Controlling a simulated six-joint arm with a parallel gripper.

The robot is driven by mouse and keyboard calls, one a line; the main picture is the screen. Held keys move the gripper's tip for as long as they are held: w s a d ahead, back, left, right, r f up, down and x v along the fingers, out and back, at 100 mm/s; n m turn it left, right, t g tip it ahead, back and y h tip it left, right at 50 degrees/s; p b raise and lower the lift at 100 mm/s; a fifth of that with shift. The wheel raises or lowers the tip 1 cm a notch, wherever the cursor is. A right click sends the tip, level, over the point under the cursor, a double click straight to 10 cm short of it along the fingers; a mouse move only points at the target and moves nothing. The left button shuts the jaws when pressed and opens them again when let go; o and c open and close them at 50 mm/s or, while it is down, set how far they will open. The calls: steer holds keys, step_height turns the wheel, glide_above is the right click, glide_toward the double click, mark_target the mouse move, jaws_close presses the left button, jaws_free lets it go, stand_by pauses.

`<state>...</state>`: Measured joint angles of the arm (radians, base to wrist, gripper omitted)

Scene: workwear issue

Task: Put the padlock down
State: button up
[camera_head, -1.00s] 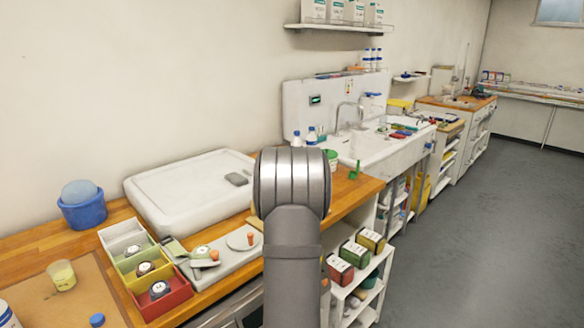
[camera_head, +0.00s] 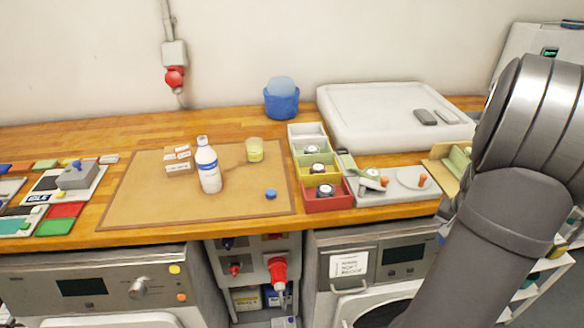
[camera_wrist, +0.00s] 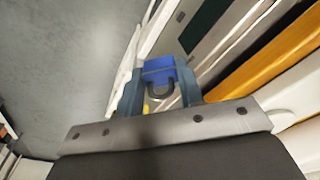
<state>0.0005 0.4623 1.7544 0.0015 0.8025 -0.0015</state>
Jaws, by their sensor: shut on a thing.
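In the wrist view, my gripper (camera_wrist: 160,86) is shut on a blue padlock (camera_wrist: 158,66). The padlock sits between the two fingers, its dark curved shackle turned back toward the wrist. It is held in the air, with grey floor and the edge of the counter beyond it. In the head view my arm fills the right side; the gripper and the padlock are not visible there.
A wooden counter (camera_head: 120,136) carries a brown mat (camera_head: 135,195) with a white bottle (camera_head: 208,165), a cup (camera_head: 254,151) and small boxes.

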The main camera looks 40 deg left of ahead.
step_height(320, 180, up, 17)
steer(key=w+a+n, duration=0.2)
steer(key=w+a, duration=0.2)
steer(key=a, duration=0.9)
steer(key=n+y, duration=0.1)
steer(key=n, duration=0.6)
glide_above(239, 174)
steer(key=f, duration=1.2)
steer(key=shift+s+d+f, duration=0.15)
steer(key=shift+d+f, duration=0.05)
steer(key=shift+d, duration=0.05)
steer(key=shift+a+f, duration=0.1)
steer(key=shift+a, duration=0.05)
steer(key=shift+f, duration=2)
